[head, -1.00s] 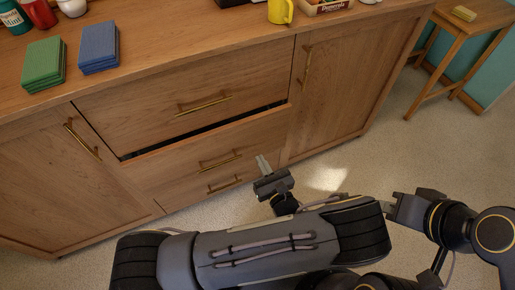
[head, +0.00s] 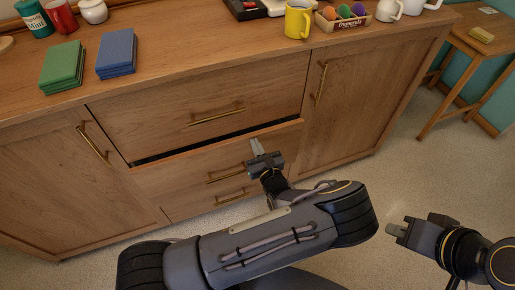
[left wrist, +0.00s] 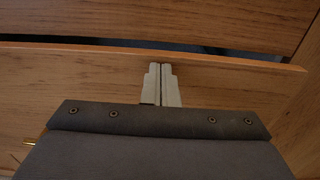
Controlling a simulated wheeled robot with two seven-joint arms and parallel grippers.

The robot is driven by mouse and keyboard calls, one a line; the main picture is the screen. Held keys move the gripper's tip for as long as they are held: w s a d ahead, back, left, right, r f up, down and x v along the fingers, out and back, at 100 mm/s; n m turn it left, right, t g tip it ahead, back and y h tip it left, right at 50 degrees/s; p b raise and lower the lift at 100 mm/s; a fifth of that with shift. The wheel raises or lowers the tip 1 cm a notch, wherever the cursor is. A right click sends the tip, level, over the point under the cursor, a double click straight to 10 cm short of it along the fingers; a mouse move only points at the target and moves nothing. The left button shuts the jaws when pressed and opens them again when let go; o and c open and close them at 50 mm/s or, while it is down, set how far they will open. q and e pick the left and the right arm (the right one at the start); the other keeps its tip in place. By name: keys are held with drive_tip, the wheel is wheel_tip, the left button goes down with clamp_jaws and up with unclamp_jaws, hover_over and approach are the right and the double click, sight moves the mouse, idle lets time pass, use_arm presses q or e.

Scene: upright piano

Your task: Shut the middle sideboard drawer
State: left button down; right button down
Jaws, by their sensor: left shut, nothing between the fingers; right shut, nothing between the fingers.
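The middle sideboard drawer (head: 180,177) stands slightly open; a dark gap shows along its top edge below the top drawer. Its brass handle (head: 226,174) is left of my left gripper. My left gripper (head: 256,147) is shut and empty, at the right part of the drawer front. In the left wrist view its fingers (left wrist: 162,84) lie over the drawer front (left wrist: 225,85), tips just below its top edge; I cannot tell whether they touch. My right gripper (head: 394,230) is shut and empty, over the floor at the right.
The top drawer (head: 200,100) looks closed. Cabinet doors flank the drawers, the right door (head: 345,105) and the left door (head: 60,180). Green books (head: 62,66), blue books (head: 116,53) and a yellow mug (head: 298,20) stand on top. A wooden stool (head: 470,50) is at the right.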

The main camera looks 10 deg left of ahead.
sight(252, 136)
use_arm(q)
drive_tip(key=x, duration=0.4)
drive_tip(key=shift+w+r, duration=0.1)
drive_tip(key=shift+r, duration=0.1)
use_arm(e)
drive_tip(key=shift+s+d, duration=0.1)
drive_tip(key=shift+s, duration=0.1)
